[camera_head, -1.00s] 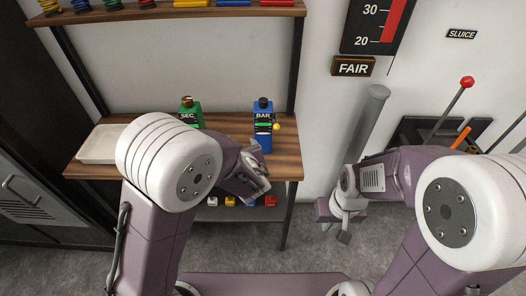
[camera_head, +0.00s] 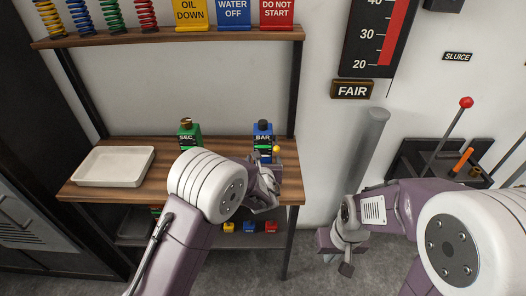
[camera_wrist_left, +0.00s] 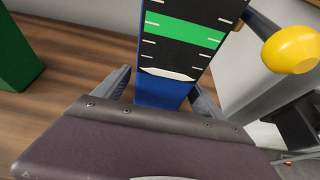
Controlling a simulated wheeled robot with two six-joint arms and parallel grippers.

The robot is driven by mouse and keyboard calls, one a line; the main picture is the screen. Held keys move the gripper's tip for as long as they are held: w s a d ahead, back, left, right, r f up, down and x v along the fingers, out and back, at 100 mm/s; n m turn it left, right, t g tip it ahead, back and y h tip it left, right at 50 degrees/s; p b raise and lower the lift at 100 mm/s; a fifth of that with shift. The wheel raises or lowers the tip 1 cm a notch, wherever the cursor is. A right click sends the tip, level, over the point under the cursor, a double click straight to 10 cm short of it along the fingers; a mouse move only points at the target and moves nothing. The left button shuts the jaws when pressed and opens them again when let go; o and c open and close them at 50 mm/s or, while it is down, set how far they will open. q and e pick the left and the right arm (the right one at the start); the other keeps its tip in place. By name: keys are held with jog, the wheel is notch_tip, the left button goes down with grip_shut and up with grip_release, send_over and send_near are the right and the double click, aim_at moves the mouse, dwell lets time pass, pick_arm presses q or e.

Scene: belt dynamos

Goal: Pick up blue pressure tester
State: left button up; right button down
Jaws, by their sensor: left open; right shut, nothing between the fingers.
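The blue pressure tester (camera_head: 263,130), marked BAR, stands upright on the wooden shelf (camera_head: 170,183). My left arm hides its lower part in the head view. In the left wrist view the tester (camera_wrist_left: 165,92) shows a blue body, a black scale with a green band, and a yellow knob at its side. My left gripper (camera_head: 266,190) is open, and in the wrist view its fingers (camera_wrist_left: 160,90) lie on either side of the blue body. I cannot tell whether they touch it. My right gripper (camera_head: 345,262) is shut and empty, away from the shelf.
A green device (camera_head: 188,133) marked SEC stands left of the tester. A white tray (camera_head: 113,167) lies at the shelf's left end. Small coloured items (camera_head: 249,227) sit on the lower shelf. A grey pipe (camera_head: 362,150) and a lever box (camera_head: 420,160) are to the right.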

aim_at(263, 150)
pick_arm(q)
jog(key=shift+w+f, duration=0.15)
jog(key=shift+w, duration=0.2)
jog(key=shift+s, duration=0.1)
jog(key=c, duration=0.4)
grip_shut()
jog(key=shift+r, duration=0.3)
jog(key=shift+r, duration=0.3)
notch_tip(263, 150, up, 3)
jog(key=shift+r+p, duration=0.15)
jog(key=shift+p, duration=0.25)
jog(key=s+d+r+p, duration=0.2)
jog(key=s+d+r, duration=0.4)
jog(key=d, duration=0.4)
jog(key=shift+r+p, duration=0.4)
